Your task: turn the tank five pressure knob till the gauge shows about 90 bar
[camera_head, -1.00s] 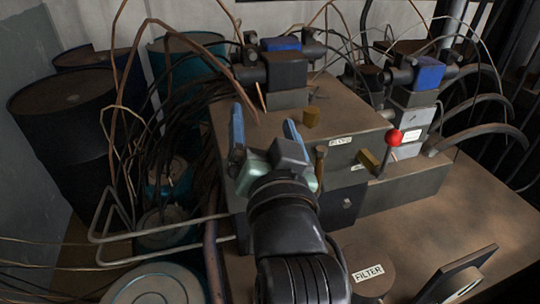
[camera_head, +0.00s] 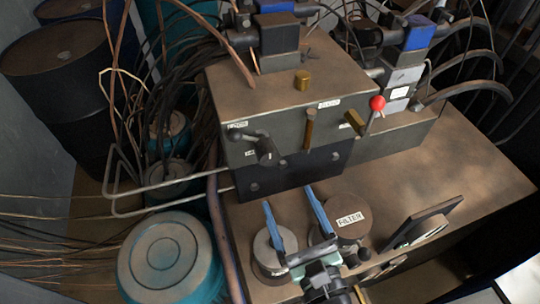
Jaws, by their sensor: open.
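I cannot tell which control is the tank five pressure knob; most labels are too small to read. A dark lever-like knob (camera_head: 258,148) sits on the front of the manifold block, with small white labels around it. A gauge-like round face in a dark square plate (camera_head: 430,230) is tilted at the right; its reading is not legible. My gripper (camera_head: 288,197) is open and empty at the lower middle, its blue fingers spread and pointing up the picture. It overlaps a grey round canister (camera_head: 268,254), and I cannot tell if they touch. Small dark knobs (camera_head: 357,256) show just right of it.
A round canister labelled FILTER (camera_head: 345,217) stands right of the fingers. Bent pipes (camera_head: 160,180), loose cables and teal drums (camera_head: 165,255) crowd the left. The brown top (camera_head: 470,165) is clear at right.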

